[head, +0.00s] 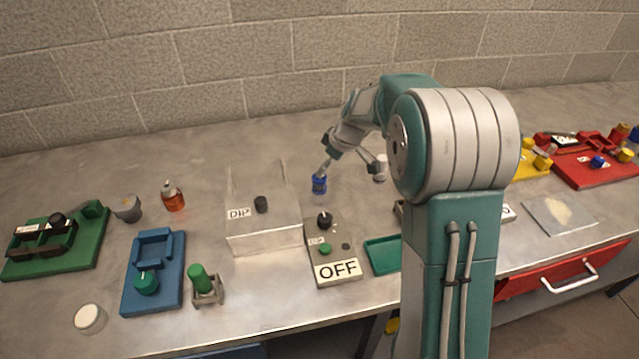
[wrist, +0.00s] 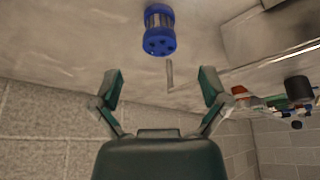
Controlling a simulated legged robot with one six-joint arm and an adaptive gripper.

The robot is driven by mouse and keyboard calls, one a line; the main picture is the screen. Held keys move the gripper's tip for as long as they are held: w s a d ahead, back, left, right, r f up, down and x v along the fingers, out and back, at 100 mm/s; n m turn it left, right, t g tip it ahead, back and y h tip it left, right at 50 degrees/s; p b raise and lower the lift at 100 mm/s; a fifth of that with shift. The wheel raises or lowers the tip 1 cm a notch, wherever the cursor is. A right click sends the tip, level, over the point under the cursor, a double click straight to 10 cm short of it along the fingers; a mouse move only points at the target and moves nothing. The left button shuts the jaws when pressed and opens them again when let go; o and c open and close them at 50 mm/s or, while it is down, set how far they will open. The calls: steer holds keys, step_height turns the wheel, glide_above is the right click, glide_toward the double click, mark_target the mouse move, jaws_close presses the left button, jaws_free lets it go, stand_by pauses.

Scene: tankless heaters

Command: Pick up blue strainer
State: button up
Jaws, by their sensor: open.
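The blue strainer (head: 319,184) stands on the metal table behind the control box, to the right of the DIP box. In the wrist view it shows as a blue-ended cylinder with a grey middle (wrist: 160,30), with dark holes in its near blue end. My gripper (head: 348,165) is just to the right of and above the strainer in the head view. In the wrist view my gripper (wrist: 163,88) has its two fingers spread wide. The strainer is beyond the fingertips, roughly centred between them, and nothing is held.
A DIP box (head: 262,236) and a control box with an OFF label (head: 332,250) stand in front of the strainer. A small whitish cylinder (head: 380,172) is right of my gripper. An orange bottle (head: 173,196) stands farther left. The table behind the strainer is clear.

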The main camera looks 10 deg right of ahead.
mark_target(317, 181)
steer(key=x, duration=0.3)
steer(key=shift+a, duration=0.15)
steer(key=x, duration=0.4)
steer(key=shift+w+f, duration=0.25)
steer(key=shift+f, duration=0.1)
steer(key=shift+a, duration=0.1)
steer(key=c, duration=1.3)
